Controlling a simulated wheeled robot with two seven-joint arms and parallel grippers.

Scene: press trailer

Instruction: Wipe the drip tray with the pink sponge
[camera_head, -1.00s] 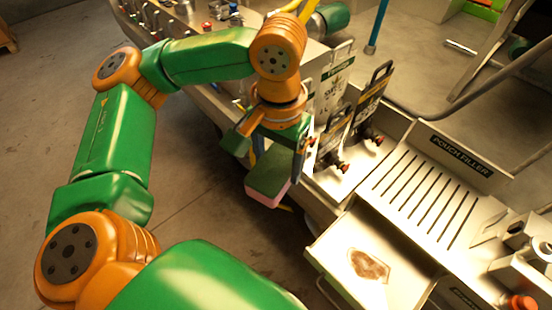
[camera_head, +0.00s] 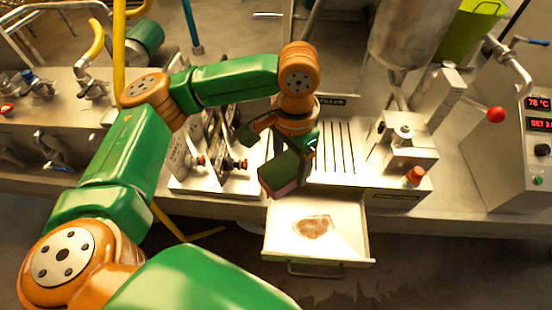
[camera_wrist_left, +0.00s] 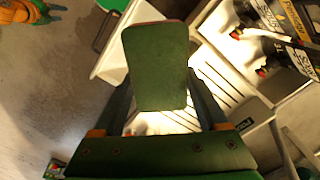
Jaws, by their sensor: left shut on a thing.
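The pink sponge (camera_head: 280,178) has a green upper layer and a pink underside. My left gripper (camera_head: 283,158) is shut on it and holds it tilted, in the air, above the back left part of the drip tray. In the left wrist view the sponge's green face (camera_wrist_left: 157,65) sits between the fingers and hides part of what lies behind it. The drip tray (camera_head: 282,242) is a pale, shallow drawer pulled out at the front of the bench. A brown stain (camera_head: 313,227) lies near its middle, right of and below the sponge.
A slotted metal plate (camera_head: 338,150) lies behind the drip tray. A machine with a red knob (camera_head: 414,175) stands to its right. Upright pouches and red-tipped valves (camera_head: 238,164) stand to its left. Open floor lies in front of the bench.

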